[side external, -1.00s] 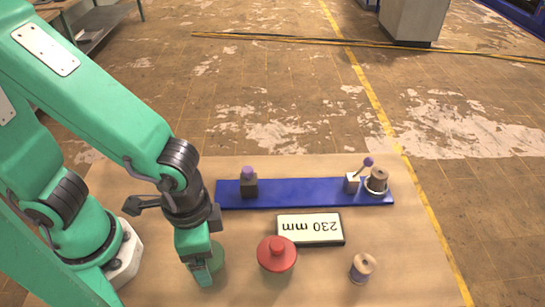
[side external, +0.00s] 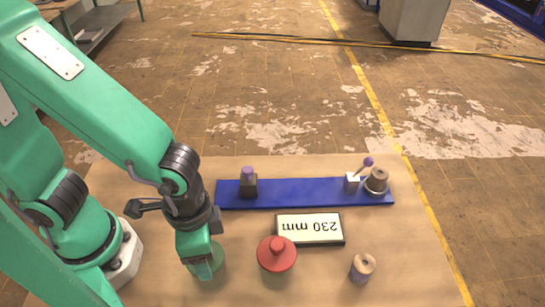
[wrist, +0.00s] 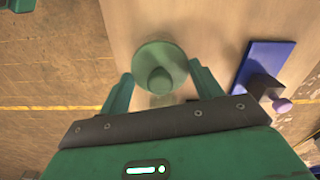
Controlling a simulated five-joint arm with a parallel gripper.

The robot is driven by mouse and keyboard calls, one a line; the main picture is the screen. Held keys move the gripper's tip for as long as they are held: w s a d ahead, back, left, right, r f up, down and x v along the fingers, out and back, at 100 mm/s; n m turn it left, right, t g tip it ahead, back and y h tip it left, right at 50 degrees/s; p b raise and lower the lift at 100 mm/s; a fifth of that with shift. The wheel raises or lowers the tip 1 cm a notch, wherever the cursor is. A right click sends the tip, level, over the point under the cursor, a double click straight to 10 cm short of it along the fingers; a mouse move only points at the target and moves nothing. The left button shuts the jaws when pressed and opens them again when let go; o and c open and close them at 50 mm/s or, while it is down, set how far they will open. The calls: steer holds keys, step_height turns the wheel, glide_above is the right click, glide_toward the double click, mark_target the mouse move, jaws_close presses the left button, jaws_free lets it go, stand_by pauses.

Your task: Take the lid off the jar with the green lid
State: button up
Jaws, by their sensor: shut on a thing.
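The green lid (wrist: 160,55) with its round knob (wrist: 160,82) shows in the wrist view between my two fingers. It also shows in the side view (side external: 216,257), partly covered by my gripper (side external: 204,270). In the wrist view my gripper (wrist: 160,70) has one finger at each side of the lid, shut on its rim. The clear jar shows only faintly below the lid, and I cannot tell whether the lid sits fully on it.
A jar with a red lid (side external: 277,254) stands just right. A spool (side external: 362,267) stands further right.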

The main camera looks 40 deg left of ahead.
steer(key=shift+r, duration=0.1)
steer(key=shift+r, duration=4.9)
steer(key=shift+a, duration=0.1)
steer(key=shift+w+a+f+n, duration=0.15)
steer(key=shift+w+a+n, duration=0.1)
steer(key=shift+w+n, duration=0.15)
steer(key=w+a+f+n, duration=0.3)
steer(key=a+n, duration=0.5)
steer(key=a, duration=0.1)
steer(key=w+a+f+n, duration=0.3)
steer(key=w+a+n, duration=0.1)
steer(key=a+n, duration=0.4)
steer(key=shift+w+a+f, duration=0.25)
steer(key=shift+w+a, duration=0.05)
steer(key=shift+a, duration=0.6)
